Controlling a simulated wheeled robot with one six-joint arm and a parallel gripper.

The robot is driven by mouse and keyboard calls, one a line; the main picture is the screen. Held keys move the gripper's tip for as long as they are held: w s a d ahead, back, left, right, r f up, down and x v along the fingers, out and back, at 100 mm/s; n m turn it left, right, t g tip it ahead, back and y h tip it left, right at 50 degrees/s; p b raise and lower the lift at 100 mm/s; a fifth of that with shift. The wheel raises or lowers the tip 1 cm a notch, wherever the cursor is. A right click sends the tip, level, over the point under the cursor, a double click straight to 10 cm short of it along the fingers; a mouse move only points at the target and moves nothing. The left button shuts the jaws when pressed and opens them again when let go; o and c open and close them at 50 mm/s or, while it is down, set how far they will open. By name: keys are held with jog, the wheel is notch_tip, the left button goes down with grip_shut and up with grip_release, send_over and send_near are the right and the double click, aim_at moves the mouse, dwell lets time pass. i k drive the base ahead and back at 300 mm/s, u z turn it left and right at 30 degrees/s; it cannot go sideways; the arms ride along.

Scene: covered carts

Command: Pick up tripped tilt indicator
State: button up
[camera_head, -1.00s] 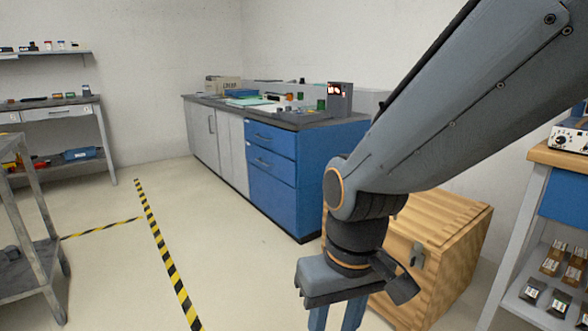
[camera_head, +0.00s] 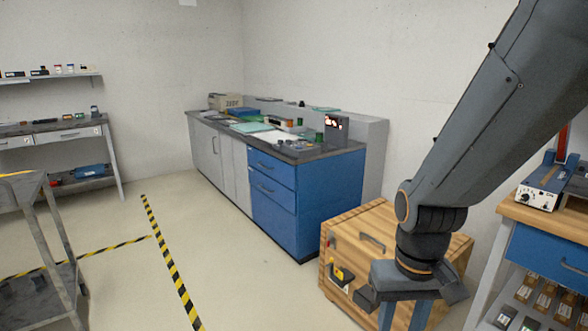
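My gripper (camera_head: 404,316) hangs at the bottom right in front of the wooden crate (camera_head: 345,228). Its two blue fingers stand apart with nothing visible between them; their tips are cut off by the picture's lower edge. A small yellow and dark piece with a white part (camera_head: 341,275) is on the crate's left face, left of my gripper and apart from it. A small red spot (camera_head: 334,237) shows above it. No tilt indicator can be told for certain at this size, nor whether one is tripped.
A blue and grey cabinet (camera_head: 300,195) with a cluttered top stands behind the crate. A bench (camera_head: 545,215) with a boxed instrument (camera_head: 545,188) is at the right. A grey cart (camera_head: 45,255) stands at the left. The floor between, with striped tape (camera_head: 172,268), is clear.

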aim_at(338, 273)
jog(key=z, duration=1.65)
jog(key=i, duration=1.3)
jog(key=u, duration=2.8)
